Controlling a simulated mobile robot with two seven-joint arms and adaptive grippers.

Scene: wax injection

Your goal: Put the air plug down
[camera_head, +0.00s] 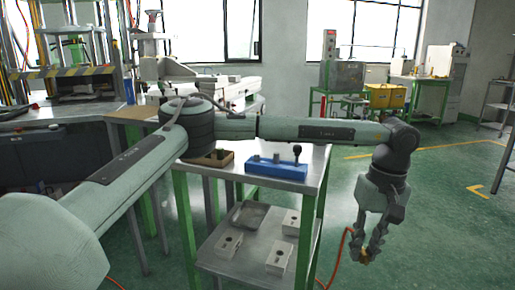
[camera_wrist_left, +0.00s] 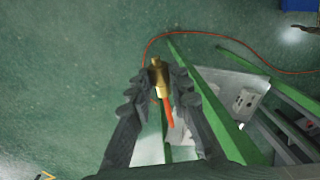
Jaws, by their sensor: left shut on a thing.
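My left gripper (camera_head: 369,246) hangs fingers down to the right of the green-framed cart, below its top. It is shut on the brass air plug (camera_head: 365,257), which has a red hose attached. In the left wrist view the air plug (camera_wrist_left: 158,75) sits between the fingertips of my left gripper (camera_wrist_left: 159,84), with the green floor beneath it. The red hose (camera_wrist_left: 168,115) runs back from the plug. My right gripper is in neither view.
The cart top (camera_head: 312,160) carries a blue block (camera_head: 275,168) with a black knob and a small brown tray (camera_head: 212,158). Its lower shelf (camera_head: 255,262) holds several pale blocks and a grey tray. The floor right of the cart (camera_head: 440,220) is clear.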

